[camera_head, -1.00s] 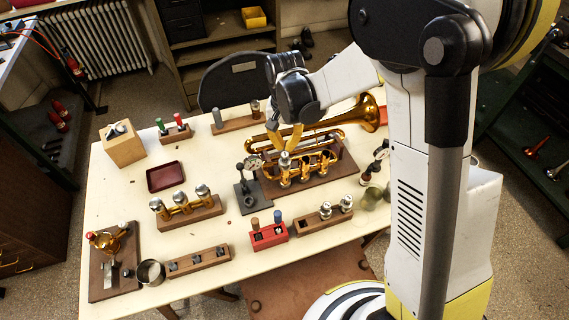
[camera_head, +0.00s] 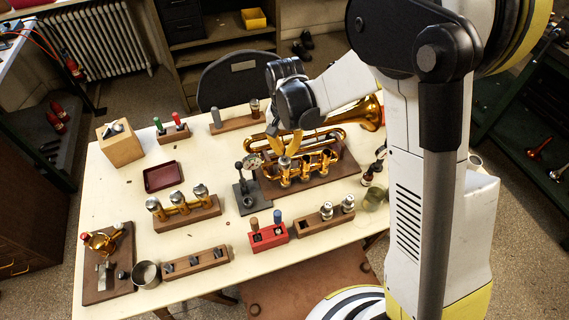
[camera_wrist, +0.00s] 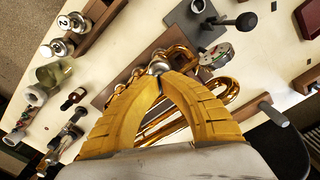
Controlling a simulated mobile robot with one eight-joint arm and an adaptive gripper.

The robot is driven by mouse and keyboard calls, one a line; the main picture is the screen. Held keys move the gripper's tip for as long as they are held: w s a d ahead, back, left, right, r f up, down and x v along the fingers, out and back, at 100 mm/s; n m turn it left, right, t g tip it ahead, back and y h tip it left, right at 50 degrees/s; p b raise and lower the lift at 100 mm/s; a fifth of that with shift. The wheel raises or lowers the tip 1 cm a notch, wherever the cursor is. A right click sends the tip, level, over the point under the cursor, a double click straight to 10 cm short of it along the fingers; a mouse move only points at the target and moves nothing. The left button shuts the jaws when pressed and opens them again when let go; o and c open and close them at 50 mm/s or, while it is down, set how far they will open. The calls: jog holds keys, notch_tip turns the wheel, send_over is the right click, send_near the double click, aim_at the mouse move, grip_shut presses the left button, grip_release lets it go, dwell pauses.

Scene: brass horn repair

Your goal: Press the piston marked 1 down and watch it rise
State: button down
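The brass horn (camera_head: 340,135) lies on a dark wooden board (camera_head: 345,172), its bell at the right. Its several valves stand in a row in front. The leftmost piston's silver top (camera_head: 284,162) is right under my gripper (camera_head: 287,152). I cannot read its mark. In the wrist view my gripper's yellow fingers (camera_wrist: 160,78) come together at the tips, shut with nothing visible between them. The silver piston top (camera_wrist: 158,67) shows just past the tips. The tips seem to touch it, but they hide part of it.
A dial gauge on a stand (camera_head: 246,190) is close at the horn's left. A valve rack (camera_head: 187,215), a red block (camera_head: 268,237) and a wooden rack (camera_head: 318,226) stand in front. A knob marked 2 (camera_wrist: 66,22) shows in the wrist view. The table's left middle has bare space.

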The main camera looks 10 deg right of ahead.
jog(key=shift+f+b, duration=0.6)
jog(key=shift+f, duration=0.25)
notch_tip(320, 180, up, 6)
jog(key=p, duration=0.3)
jog(key=shift+f+p, duration=0.25)
jog(key=shift+p, duration=0.1)
jog(key=shift+f, duration=0.2)
jog(key=shift+s+d+r, duration=0.1)
jog(key=shift+r, duration=0.25)
jog(key=s+d+r+n+t+b, duration=0.25)
jog(key=s+d+r, duration=0.3)
jog(key=r, duration=0.35)
jog(key=s+d+r+t+b, duration=0.1)
jog(key=s+d+t, duration=0.1)
jog(key=s, duration=0.4)
jog(key=s+d+r+n+t+b, duration=0.1)
jog(key=s+d+t+b, duration=0.1)
jog(key=s, duration=0.4)
jog(key=shift+d, duration=0.6)
